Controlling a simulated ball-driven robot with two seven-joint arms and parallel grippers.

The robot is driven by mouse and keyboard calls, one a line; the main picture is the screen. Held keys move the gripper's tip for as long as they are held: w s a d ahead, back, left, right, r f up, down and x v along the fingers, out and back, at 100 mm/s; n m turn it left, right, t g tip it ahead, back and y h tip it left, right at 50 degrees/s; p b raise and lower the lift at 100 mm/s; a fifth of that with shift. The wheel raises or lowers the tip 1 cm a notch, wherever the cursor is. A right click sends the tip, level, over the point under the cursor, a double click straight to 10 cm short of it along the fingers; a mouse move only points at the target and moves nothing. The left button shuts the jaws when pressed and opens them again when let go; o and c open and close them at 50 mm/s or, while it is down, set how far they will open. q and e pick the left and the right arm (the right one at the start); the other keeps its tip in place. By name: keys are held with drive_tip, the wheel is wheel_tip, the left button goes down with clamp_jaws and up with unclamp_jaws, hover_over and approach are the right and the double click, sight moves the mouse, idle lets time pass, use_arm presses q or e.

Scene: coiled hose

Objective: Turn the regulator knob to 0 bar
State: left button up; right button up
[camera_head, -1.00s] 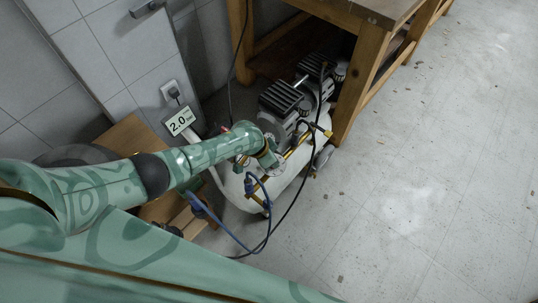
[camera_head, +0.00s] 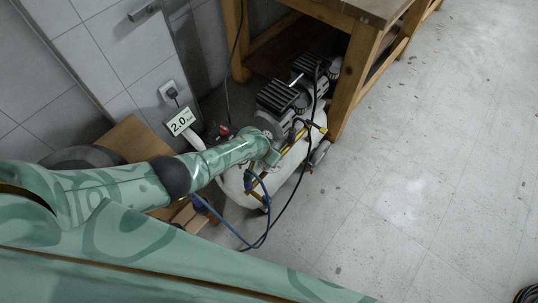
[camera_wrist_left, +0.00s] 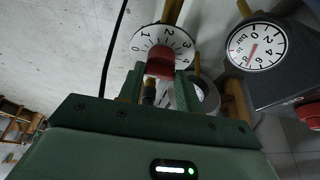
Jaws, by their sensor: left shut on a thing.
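The red regulator knob (camera_wrist_left: 161,61) shows in the left wrist view in front of a white dial (camera_wrist_left: 178,40) with numbers from 0 to 4. My left gripper (camera_wrist_left: 160,73) is shut on the knob, with a green finger on either side. In the head view my left gripper (camera_head: 272,157) is at the white compressor (camera_head: 237,185), and my arm hides the knob there. My right gripper is not in view.
A round gauge (camera_wrist_left: 257,47) with a red needle is right of the dial. A wooden bench (camera_head: 352,75) stands over the compressor's back end. Blue and black hoses (camera_head: 268,236) hang in front. The floor (camera_head: 430,170) to the right is mostly clear.

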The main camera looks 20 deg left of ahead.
use_arm(q)
drive_tip(key=o, duration=1)
drive_tip(key=p+v, duration=1.3)
drive_tip(key=v, duration=0.3)
drive_tip(key=shift+s+r, duration=0.1)
drive_tip(key=shift+s, duration=0.05)
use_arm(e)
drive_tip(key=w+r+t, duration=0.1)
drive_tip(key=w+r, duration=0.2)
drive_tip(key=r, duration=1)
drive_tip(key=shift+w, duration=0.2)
